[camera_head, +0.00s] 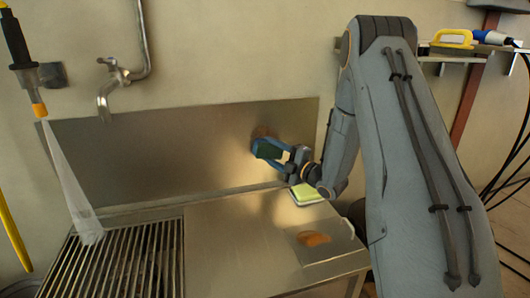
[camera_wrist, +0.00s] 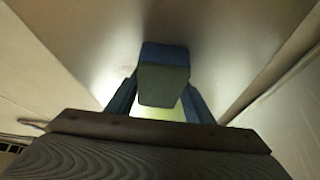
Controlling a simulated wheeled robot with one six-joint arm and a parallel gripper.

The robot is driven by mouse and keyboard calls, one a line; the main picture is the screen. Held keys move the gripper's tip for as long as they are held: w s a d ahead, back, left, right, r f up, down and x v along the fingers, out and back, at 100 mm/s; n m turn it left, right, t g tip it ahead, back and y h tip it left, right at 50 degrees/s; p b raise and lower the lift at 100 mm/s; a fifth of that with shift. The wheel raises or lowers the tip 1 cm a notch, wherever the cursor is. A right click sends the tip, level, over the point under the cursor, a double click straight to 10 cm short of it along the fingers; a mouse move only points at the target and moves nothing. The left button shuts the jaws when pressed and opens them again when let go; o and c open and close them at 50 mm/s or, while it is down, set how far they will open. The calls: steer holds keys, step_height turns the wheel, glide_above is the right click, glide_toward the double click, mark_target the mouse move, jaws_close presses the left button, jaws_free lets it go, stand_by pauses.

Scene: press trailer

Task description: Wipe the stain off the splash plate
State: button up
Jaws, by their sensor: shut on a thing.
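The splash plate (camera_head: 160,155) is a brushed metal sheet on the wall behind the sink counter. A small brownish mark, apparently the stain (camera_head: 259,139), shows at its right part, mostly hidden behind what I hold. My gripper (camera_head: 275,153) is shut on a blue and dark green sponge (camera_head: 266,149), right in front of the plate. I cannot tell whether the sponge touches it. In the wrist view the sponge (camera_wrist: 164,75) sits between both fingers, with the plate (camera_wrist: 95,45) beyond.
A yellow-green pad (camera_head: 307,194) lies on the metal counter (camera_head: 225,240) below my gripper. An orange-brown patch (camera_head: 313,239) is near the counter's right front. A faucet (camera_head: 112,90), a drain grate (camera_head: 125,262) and a hanging spray nozzle (camera_head: 38,108) are left. A shelf (camera_head: 455,56) holds a yellow tool (camera_head: 452,38).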

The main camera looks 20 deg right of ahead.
mark_target(264, 147)
steer(key=shift+d+r, duration=0.1)
steer(key=shift+d, duration=2.1)
steer(key=shift+w+r+p, duration=0.15)
steer(key=shift+r+p, duration=0.75)
steer(key=shift+r, duration=0.25)
steer(key=shift+a+r+p, duration=0.1)
steer(key=shift+a+p, duration=0.2)
steer(key=shift+a, duration=1.1)
steer(key=shift+s+a+f+p, duration=0.15)
steer(key=shift+a+p, duration=0.15)
steer(key=shift+a, duration=0.8)
steer(key=shift+s+a+f+p, duration=0.1)
steer(key=shift+a+p, duration=0.15)
steer(key=shift+a, duration=0.85)
steer(key=shift+a, duration=0.1)
